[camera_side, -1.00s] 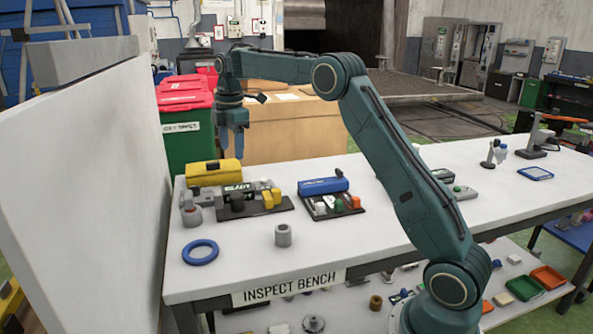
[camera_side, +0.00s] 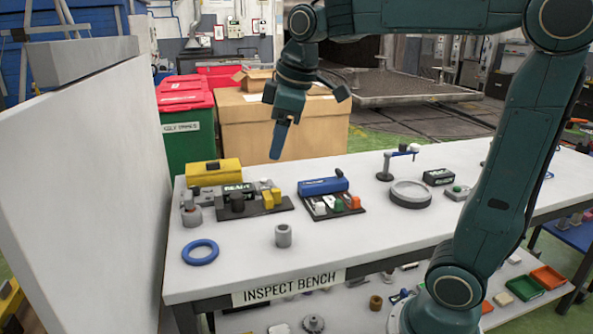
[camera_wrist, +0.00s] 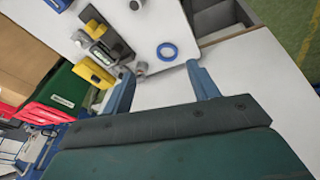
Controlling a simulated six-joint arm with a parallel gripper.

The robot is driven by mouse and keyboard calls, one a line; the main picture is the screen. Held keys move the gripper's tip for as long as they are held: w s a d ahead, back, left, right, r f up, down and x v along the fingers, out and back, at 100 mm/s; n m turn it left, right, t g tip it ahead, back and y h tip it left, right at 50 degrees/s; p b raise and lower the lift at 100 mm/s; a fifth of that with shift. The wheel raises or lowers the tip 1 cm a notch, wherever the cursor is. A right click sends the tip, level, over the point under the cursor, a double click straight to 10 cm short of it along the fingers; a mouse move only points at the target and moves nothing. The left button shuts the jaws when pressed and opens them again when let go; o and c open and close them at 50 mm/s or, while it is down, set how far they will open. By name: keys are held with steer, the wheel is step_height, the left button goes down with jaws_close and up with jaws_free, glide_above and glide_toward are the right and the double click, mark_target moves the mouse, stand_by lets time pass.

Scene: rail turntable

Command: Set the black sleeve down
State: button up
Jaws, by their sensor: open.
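A blue ring (camera_side: 200,252) and a grey hollow cylinder (camera_side: 283,236) stand toward the bench front. A blue case (camera_side: 323,186) lies behind a tray of small coloured pieces. A round grey turntable (camera_side: 410,194) sits to the right. A white panel (camera_side: 85,200) borders the left.

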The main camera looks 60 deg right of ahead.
steer(key=s+a+f+m+t, duration=0.1)
steer(key=s+a+f+m, duration=0.1)
steer(key=s, duration=0.6)
steer(key=s+a+f+m+t, duration=0.1)
steer(key=s+f+m, duration=0.2)
steer(key=s+f, duration=0.2)
steer(key=s, duration=0.3)
steer(key=shift+s+a+f+m, duration=0.25)
steer(key=shift+a+m, duration=0.05)
steer(key=shift+a, duration=0.1)
